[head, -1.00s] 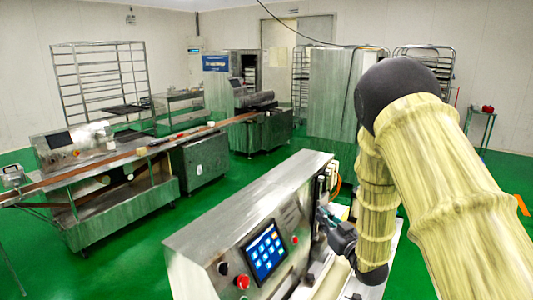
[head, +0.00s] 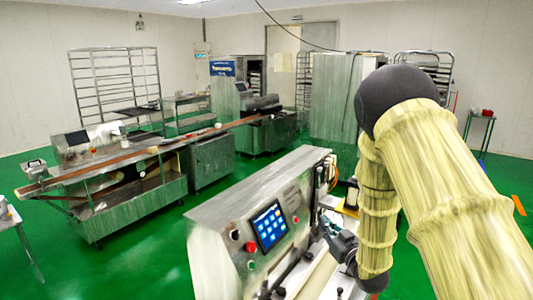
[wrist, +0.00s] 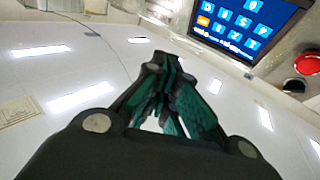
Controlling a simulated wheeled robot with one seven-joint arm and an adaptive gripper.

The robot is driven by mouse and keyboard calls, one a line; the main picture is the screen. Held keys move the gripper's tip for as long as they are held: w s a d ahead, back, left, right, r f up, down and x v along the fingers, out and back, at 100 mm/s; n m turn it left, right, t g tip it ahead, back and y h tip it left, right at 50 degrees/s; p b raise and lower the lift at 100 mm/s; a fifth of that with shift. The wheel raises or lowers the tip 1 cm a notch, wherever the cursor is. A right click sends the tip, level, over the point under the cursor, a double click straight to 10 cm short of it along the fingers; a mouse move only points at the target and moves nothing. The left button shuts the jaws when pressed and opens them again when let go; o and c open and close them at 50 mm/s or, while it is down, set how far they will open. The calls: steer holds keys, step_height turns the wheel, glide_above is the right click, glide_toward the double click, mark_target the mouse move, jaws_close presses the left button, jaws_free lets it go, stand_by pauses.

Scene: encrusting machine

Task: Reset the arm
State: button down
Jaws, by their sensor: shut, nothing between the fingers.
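My arm, in a pale yellow sleeve, reaches in from the right of the head view and bends down beside the encrusting machine (head: 245,198). The machine's touch screen (head: 268,227) is lit blue. The screen also shows close by at the top right of the wrist view (wrist: 245,25), with a red button (wrist: 308,64) beside it.
A long conveyor line (head: 130,155) stands across the green floor at the left. A tall metal cabinet (head: 333,100) and wire racks stand at the back. Open green floor (head: 135,262) lies left of the machine.

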steer(key=s+d+f+m+g+h, duration=0.25)
steer(key=s+f, duration=0.55)
steer(key=f, duration=0.5)
steer(key=s+d+f+m+g+h, duration=0.1)
steer(key=s+d+f+g+h, duration=0.2)
steer(key=s+f, duration=0.7)
steer(key=s+f+m+g, duration=0.1)
steer(key=s+f+g, duration=0.4)
steer(key=s, duration=0.7)
steer(key=s+a+f+g+h+b, duration=0.1)
steer(key=s+f+g, duration=0.2)
steer(key=s+f, duration=0.6)
steer(key=s+f+m+g, duration=0.1)
steer(key=s+f+g, duration=0.3)
steer(key=s, duration=1)
step_height(320, 180, down, 12)
steer(key=b, duration=1.2)
steer(key=shift+w+a+b, duration=0.2)
steer(key=shift+w+b, duration=0.05)
steer(key=shift+b, duration=0.15)
steer(key=shift+h, duration=0.25)
